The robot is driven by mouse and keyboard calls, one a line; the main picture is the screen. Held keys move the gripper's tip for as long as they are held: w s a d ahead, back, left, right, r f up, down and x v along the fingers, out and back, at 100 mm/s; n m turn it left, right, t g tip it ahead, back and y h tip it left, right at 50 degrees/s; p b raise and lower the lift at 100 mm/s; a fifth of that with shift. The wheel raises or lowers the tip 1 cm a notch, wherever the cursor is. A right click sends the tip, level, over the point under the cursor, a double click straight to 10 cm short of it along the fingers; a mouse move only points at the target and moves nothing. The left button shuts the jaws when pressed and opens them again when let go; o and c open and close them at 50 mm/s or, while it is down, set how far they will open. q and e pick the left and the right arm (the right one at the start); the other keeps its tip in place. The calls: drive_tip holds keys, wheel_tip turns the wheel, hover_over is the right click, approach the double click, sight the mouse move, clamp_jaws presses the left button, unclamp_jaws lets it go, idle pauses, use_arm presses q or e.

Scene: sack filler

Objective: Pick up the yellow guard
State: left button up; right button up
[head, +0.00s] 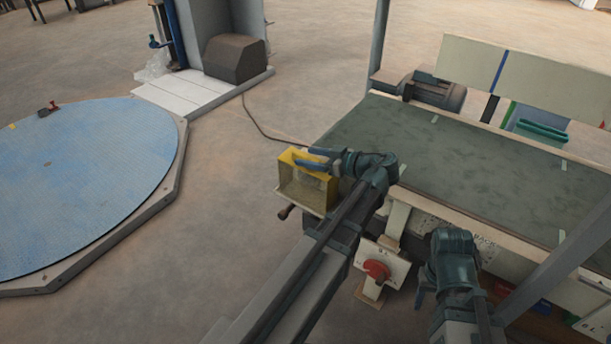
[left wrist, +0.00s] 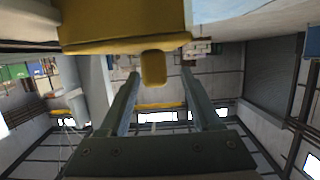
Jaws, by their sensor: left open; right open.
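The yellow guard (head: 289,158) is a box-like cover with a yellow rim and a mesh-like face, at the near left end of the green belt. My left gripper (head: 311,160) is at its top edge in the head view. In the left wrist view, the guard (left wrist: 120,22) fills the top, and a small yellow tab (left wrist: 153,68) hangs from it between the open fingers of my left gripper (left wrist: 160,84). I see gaps on both sides of the tab. My right gripper (head: 420,298) is low by the belt's front side, mostly hidden by its own wrist.
The green belt table (head: 450,165) lies right of the guard, with a grey post (head: 379,45) behind it. A red knob (head: 377,270) sits on a box below. A blue round platform (head: 80,180) is at left. Open floor lies between platform and belt.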

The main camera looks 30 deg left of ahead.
sight(298, 155)
use_arm(q)
drive_tip(key=b+x, duration=0.1)
drive_tip(key=x, duration=0.3)
drive_tip(key=shift+w+f+b, duration=0.15)
drive_tip(key=shift+f+b, duration=0.2)
drive_tip(key=shift+b, duration=0.05)
drive_tip(key=shift+a, duration=0.45)
drive_tip(key=shift+c, duration=0.3)
clamp_jaws()
